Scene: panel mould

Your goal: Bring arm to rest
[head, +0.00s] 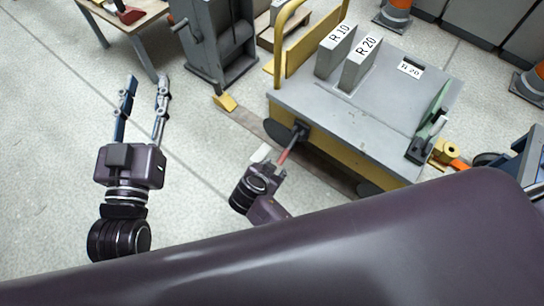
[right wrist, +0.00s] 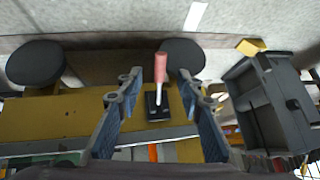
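My left gripper (head: 146,80) is in the head view at left, over bare floor. Its two fingers are spread and nothing is between them. My right gripper (head: 272,163) is beside the near side of the grey and yellow cart (head: 315,112), close to a red-handled lever (head: 289,149) on a dark mount. In the right wrist view, my right gripper (right wrist: 174,78) has its fingers apart. The red handle (right wrist: 159,69) shows in the gap between them, beyond the fingers. I cannot tell whether any finger touches it.
Blocks marked R 10 (head: 337,50) and R 20 (head: 361,63) stand on the cart top. A grey machine (head: 214,43) and a wooden table (head: 125,22) stand behind. Traffic cones (head: 393,14) are at right. Floor around my left gripper is clear.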

